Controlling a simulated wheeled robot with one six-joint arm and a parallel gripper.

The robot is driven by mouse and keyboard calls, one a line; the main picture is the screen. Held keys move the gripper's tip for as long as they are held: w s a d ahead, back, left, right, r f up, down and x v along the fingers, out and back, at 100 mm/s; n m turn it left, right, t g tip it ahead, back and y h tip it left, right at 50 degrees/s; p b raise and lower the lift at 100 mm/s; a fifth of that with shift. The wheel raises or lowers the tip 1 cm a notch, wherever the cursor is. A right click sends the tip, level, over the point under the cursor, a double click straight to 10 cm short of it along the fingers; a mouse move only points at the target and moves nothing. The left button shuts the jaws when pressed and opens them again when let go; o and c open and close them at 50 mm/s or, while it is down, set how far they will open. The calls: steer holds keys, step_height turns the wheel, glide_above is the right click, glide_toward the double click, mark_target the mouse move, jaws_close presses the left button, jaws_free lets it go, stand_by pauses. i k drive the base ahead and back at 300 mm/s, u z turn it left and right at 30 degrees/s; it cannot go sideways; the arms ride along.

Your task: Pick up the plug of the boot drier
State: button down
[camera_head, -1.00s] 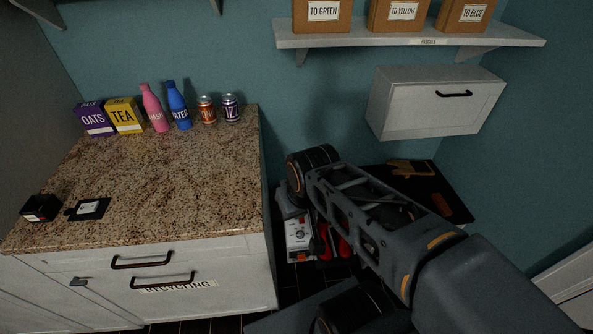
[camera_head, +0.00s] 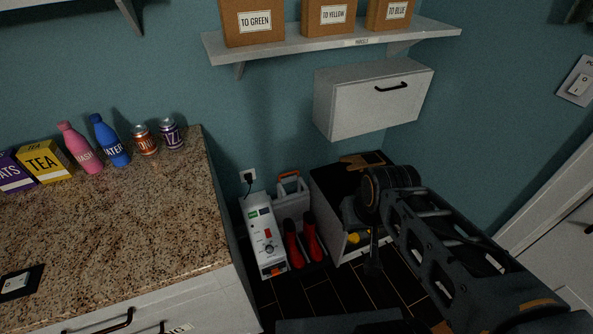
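Two red boots (camera_head: 302,240) stand at the drier's right side. My gripper (camera_head: 373,264) hangs dark and small at the end of my arm, in front of the bench, to the right of and apart from the plug and drier. Its fingers are too dark to tell open from shut.
The granite counter (camera_head: 120,225) is close on the left, with bottles, cans and boxes. A bench (camera_head: 340,188) with a black top stands right of the boots; a grey caddy (camera_head: 291,192) is behind them. A wall cabinet (camera_head: 370,95) and shelf (camera_head: 335,42) hang above. Dark floor is in front.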

mark_target(248, 177)
steer(key=z, duration=0.7)
steer(key=i, duration=0.9)
steer(key=u, duration=0.7)
steer(key=k, duration=0.2)
steer(key=z, duration=0.45)
steer(key=k, duration=0.1)
steer(key=u, duration=1.45)
steer(key=i, duration=0.45)
steer(key=z, duration=0.05)
